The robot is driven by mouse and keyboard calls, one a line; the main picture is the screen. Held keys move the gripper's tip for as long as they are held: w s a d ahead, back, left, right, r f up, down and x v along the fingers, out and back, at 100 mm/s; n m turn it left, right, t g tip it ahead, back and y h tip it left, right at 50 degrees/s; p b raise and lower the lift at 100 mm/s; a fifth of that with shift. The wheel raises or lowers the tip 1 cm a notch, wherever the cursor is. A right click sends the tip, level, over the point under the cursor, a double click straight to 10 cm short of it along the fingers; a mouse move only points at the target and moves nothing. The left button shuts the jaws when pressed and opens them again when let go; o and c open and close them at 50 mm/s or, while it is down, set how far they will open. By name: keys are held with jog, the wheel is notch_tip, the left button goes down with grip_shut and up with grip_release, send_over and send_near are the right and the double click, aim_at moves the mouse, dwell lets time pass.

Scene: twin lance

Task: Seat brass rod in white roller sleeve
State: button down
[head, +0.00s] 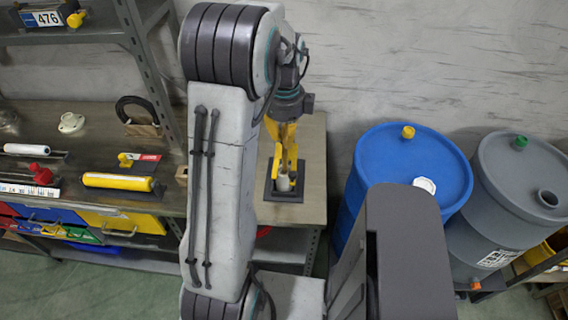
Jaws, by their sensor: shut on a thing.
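My gripper (284,166) has yellow fingers and points down over the right end of the bench. It is shut on a thin, brass-coloured piece, which I take for the brass rod; the fingers hide most of it. Right below the fingertips, a short white cylinder, which looks like the white roller sleeve (283,184), stands upright on a dark square plate (285,197). The fingers overlap the top of the sleeve in the head view. I cannot tell whether the rod's lower end is inside the sleeve or just above it.
My arm covers the middle of the view. The wooden bench (312,150) is bare around the plate. A blue drum (385,165) and a grey drum (515,185) stand to the right. On the left are a yellow roller (118,181), a white roller (25,149) and a shelf post (148,60).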

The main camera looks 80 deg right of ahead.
aim_at(285, 170)
jog(key=shift+f+b, duration=0.95)
jog(key=shift+f, duration=0.85)
jog(key=shift+f+b, duration=1.75)
jog(key=shift+f, duration=0.45)
jog(key=shift+f, duration=0.15)
jog(key=c, duration=1.7)
grip_release()
jog(key=shift+o, duration=0.2)
